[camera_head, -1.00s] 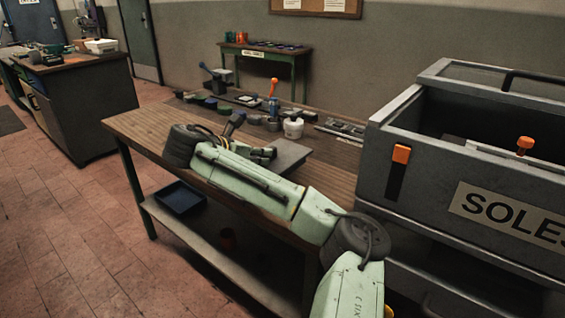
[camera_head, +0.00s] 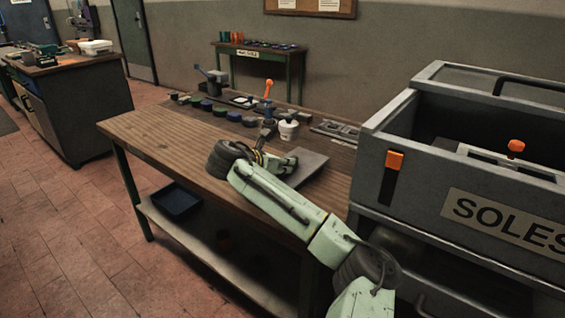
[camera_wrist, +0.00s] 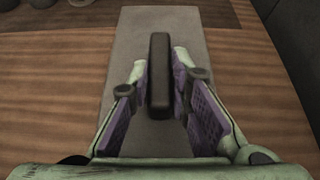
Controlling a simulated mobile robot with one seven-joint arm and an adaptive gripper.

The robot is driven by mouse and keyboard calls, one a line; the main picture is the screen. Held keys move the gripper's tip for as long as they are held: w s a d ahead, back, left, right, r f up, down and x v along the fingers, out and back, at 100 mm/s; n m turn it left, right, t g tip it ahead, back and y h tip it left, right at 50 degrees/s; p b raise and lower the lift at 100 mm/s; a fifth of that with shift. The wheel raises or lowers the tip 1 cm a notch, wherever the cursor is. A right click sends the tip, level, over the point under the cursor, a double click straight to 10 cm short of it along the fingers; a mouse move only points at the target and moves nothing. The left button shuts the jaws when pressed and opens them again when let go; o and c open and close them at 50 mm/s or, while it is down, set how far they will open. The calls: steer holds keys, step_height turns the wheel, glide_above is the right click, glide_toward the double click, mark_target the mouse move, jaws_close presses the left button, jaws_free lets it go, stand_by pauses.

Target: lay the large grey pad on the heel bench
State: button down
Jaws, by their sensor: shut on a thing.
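My gripper (camera_wrist: 160,66) is shut on a dark grey pad (camera_wrist: 159,80), a long rounded block seen end to end between the purple-lined fingers. Below it lies a flat grey plate (camera_wrist: 203,44) on the wooden bench top. In the head view my gripper (camera_head: 291,161) is low over the same plate (camera_head: 311,170), near the right end of the wooden bench (camera_head: 155,129); the held pad cannot be made out there. I cannot tell from the wrist view whether the pad touches the plate. No readable sign marks this bench as the heel bench.
Several small dark pads (camera_head: 206,104), a white pot (camera_head: 288,130) and an orange-handled lever (camera_head: 268,90) stand along the bench's back. The grey SOLES container (camera_head: 410,190) rises close on the right. The bench's left part is clear. A green-legged table (camera_head: 291,60) stands by the wall.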

steer(key=shift+r, duration=0.15)
steer(key=c, duration=1.9)
jaws_free()
steer(key=shift+f, duration=0.25)
steer(key=shift+c, duration=0.2)
steer(key=o, duration=0.5)
steer(key=shift+c, duration=0.2)
steer(key=shift+r, duration=0.1)
steer(key=b+v, duration=0.2)
steer(key=v, duration=0.5)
steer(key=shift+a, duration=0.1)
steer(key=shift+s+a+r+p, duration=0.15)
steer(key=shift+s+r+p, duration=0.05)
steer(key=shift+r+p, duration=0.3)
steer(key=shift+s+a+r+p, duration=0.15)
steer(key=shift+s+r+p, duration=0.1)
steer(key=shift+r+p, duration=0.25)
steer(key=shift+s+a+r+p, duration=0.1)
steer(key=shift+s+a+p, duration=0.15)
steer(key=shift+p, duration=0.3)
steer(key=shift+s+a+r, duration=0.1)
steer(key=shift+s+a, duration=0.2)
steer(key=shift+s, duration=0.3)
steer(key=shift+s+a+r, duration=0.1)
steer(key=shift+s+a, duration=0.25)
steer(key=shift+s, duration=0.25)
